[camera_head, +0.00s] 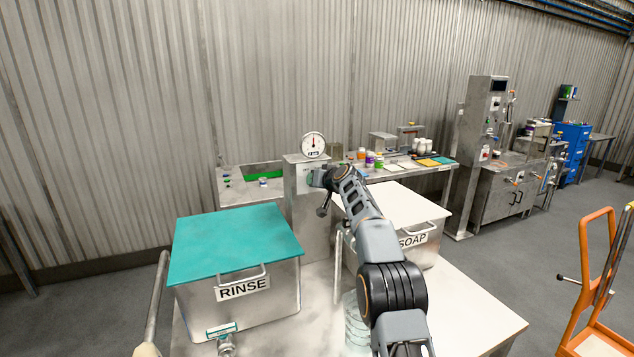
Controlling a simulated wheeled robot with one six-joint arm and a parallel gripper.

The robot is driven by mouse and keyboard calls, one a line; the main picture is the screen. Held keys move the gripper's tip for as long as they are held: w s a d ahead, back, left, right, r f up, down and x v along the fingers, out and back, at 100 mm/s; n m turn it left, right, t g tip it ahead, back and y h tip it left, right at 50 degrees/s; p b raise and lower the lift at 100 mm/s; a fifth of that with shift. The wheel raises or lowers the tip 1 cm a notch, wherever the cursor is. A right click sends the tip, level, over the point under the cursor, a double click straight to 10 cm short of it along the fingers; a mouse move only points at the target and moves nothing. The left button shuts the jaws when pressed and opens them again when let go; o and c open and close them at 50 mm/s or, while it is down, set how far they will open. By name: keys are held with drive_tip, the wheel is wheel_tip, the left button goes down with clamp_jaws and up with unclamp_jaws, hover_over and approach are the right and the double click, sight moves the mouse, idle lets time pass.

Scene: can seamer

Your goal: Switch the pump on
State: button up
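A grey metal post (305,215) with a round white dial gauge (313,145) on top stands behind the two bins. I take it to be the pump housing, but no label confirms this. My gripper (323,207) is at the right part of the post's front, near its upper end. My wrist and gripper cover part of that face, and I cannot make out a switch. The gripper is small and dark here, so its fingers' opening and any contact with the post cannot be told.
A RINSE bin (243,295) with a teal lid stands front left. A SOAP bin (424,252) with a white lid stands right, partly behind my arm. A bench (452,166) with bottles is behind. An orange hand truck (590,290) stands right on open floor.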

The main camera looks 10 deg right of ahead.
idle(0.4)
drive_tip(key=o, duration=0.9)
drive_tip(key=shift+o, duration=0.2)
drive_tip(key=b+v, duration=0.6)
drive_tip(key=v, duration=0.6)
